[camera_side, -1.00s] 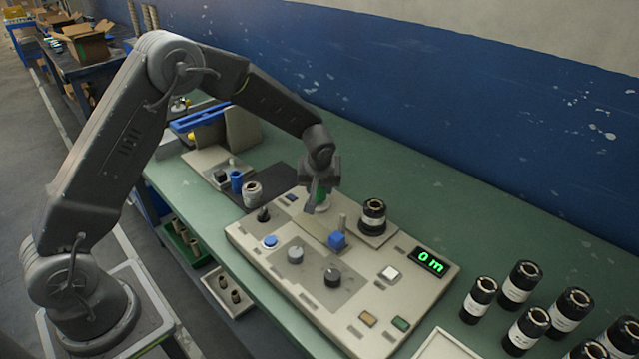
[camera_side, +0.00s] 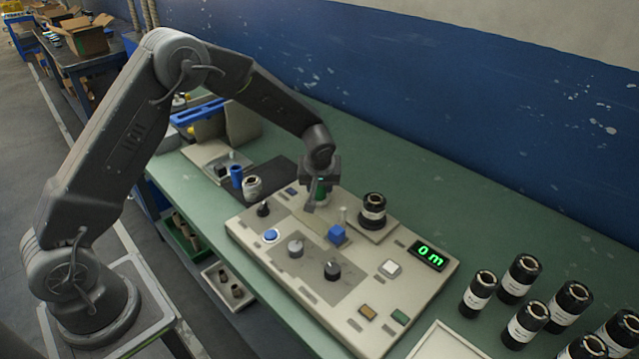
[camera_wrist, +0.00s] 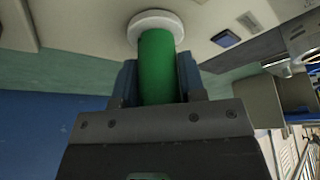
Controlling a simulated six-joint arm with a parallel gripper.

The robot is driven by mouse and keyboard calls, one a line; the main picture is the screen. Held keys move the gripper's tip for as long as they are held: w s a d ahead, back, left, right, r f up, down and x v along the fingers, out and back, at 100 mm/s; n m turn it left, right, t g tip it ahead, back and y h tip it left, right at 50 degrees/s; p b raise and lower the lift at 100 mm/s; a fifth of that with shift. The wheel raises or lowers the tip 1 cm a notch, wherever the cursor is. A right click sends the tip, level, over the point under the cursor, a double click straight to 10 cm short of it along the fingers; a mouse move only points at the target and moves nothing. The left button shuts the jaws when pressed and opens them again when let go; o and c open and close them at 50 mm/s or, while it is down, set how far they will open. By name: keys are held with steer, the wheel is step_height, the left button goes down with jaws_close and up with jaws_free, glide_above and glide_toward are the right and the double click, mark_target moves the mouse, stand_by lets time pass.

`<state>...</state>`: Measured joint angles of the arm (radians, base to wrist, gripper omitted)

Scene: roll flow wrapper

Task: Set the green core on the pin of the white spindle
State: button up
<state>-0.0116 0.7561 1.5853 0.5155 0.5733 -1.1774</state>
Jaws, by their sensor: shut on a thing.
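The green core (camera_wrist: 158,65) stands out between the two fingers of my gripper (camera_wrist: 158,88) in the wrist view. In the side view the core (camera_side: 320,190) shows only as a small green patch within my gripper (camera_side: 320,192), over the back of the panel. The white spindle (camera_wrist: 155,20) shows as a round white disc at the far end of the core in the wrist view. The core's end appears to meet this disc. The pin is hidden, so I cannot tell how far the core is over it.
A dark roll (camera_side: 373,207) stands on a square plate right of my gripper. Several black rolls (camera_side: 524,275) stand at the right. A white-sided spool (camera_side: 252,187) is left.

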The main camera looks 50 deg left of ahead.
steer(key=o, duration=1.5)
steer(key=shift+c, duration=0.2)
steer(key=shift+r, duration=3.95)
